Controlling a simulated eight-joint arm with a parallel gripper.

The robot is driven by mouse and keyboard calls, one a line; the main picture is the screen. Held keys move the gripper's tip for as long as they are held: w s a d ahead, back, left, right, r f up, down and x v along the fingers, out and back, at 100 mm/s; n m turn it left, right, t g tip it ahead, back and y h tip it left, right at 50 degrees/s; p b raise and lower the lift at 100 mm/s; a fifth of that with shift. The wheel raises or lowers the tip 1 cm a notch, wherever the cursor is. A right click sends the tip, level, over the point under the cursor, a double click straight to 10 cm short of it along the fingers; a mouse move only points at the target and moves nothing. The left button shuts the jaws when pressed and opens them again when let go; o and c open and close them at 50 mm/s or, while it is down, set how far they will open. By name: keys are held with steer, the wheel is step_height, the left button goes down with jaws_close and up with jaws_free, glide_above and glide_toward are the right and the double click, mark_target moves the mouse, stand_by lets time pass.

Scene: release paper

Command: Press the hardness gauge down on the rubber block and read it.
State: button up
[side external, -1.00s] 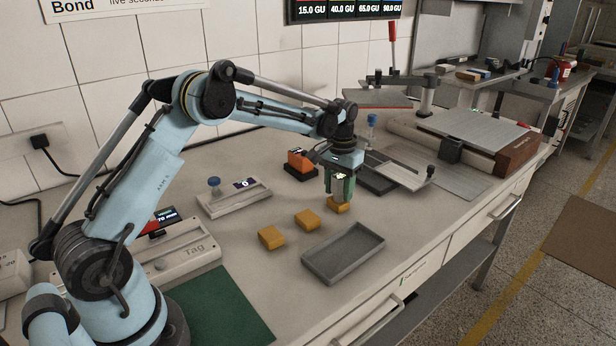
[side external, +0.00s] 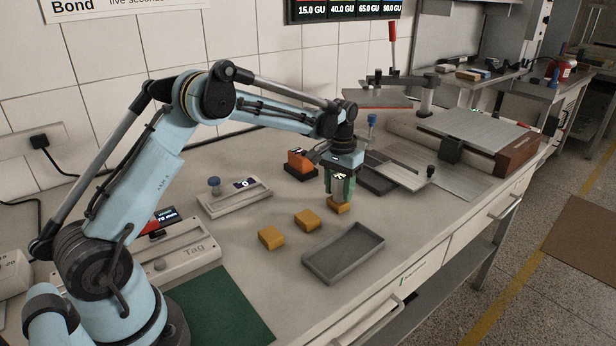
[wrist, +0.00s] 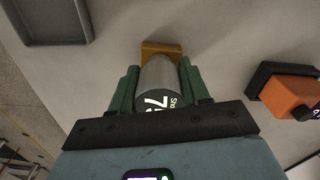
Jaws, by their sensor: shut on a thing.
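My gripper (side external: 340,186) has green fingers and is shut on the hardness gauge (wrist: 158,76), a silvery cylinder with a dark face. Large white characters and small lettering show on that face in the wrist view, turned on their side; I cannot read the full value. The gauge stands right over a yellow-orange rubber block (side external: 340,207), which also shows beyond the gauge's far end in the wrist view (wrist: 160,47). The gauge's tip is hidden, so I cannot tell if it is pressed in.
Two more yellow blocks (side external: 306,221) (side external: 271,238) lie left of the gripper. A grey tray (side external: 345,273) is in front. An orange device (side external: 299,162) stands behind, also in the wrist view (wrist: 291,97). A flat metal plate apparatus (side external: 402,173) is close on the right.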

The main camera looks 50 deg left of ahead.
stand_by(0.8)
steer(key=o, duration=1.1)
steer(key=shift+o, duration=0.2)
step_height(320, 180, up, 12)
steer(key=shift+r, duration=0.1)
steer(key=s+d+r+m+t, duration=0.1)
steer(key=s+d+r+t, duration=0.4)
steer(key=s, duration=0.6)
steer(key=s+d+f+m+t, duration=0.1)
steer(key=s+d+f, duration=0.1)
steer(key=s, duration=0.3)
steer(key=s+d+f+t, duration=0.1)
steer(key=s+d+f, duration=0.1)
steer(key=s+f, duration=0.2)
steer(key=shift+s+d+f+m, duration=0.2)
steer(key=shift+s+d+m, duration=0.2)
steer(key=shift+s, duration=0.75)
